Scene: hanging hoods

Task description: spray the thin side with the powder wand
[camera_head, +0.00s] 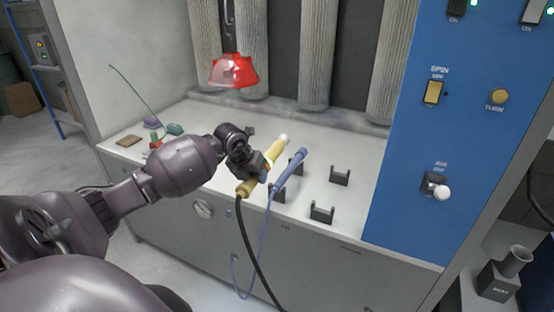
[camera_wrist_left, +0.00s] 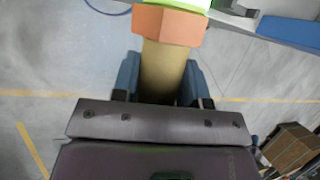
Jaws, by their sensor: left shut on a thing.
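My left gripper (camera_head: 258,170) is shut on a tan wand with a white tip (camera_head: 276,150), above the bench by the holders. A black hose runs down from the wand's rear end. In the left wrist view the tan wand (camera_wrist_left: 163,72) sits between the two blue-grey fingers, with an orange collar and a green band beyond. A red hood (camera_head: 233,72) hangs from a dark hook above the bench, apart from the wand. Its lower left looks paler than its right. My right gripper is not in view.
A blue wand (camera_head: 290,170) with a blue hose lies beside the tan one. Dark holders (camera_head: 340,175) stand on the bench (camera_head: 345,210). Small coloured items (camera_head: 155,123) lie at its left. A blue control panel (camera_head: 430,130) stands right. Ribbed columns (camera_head: 318,50) line the back.

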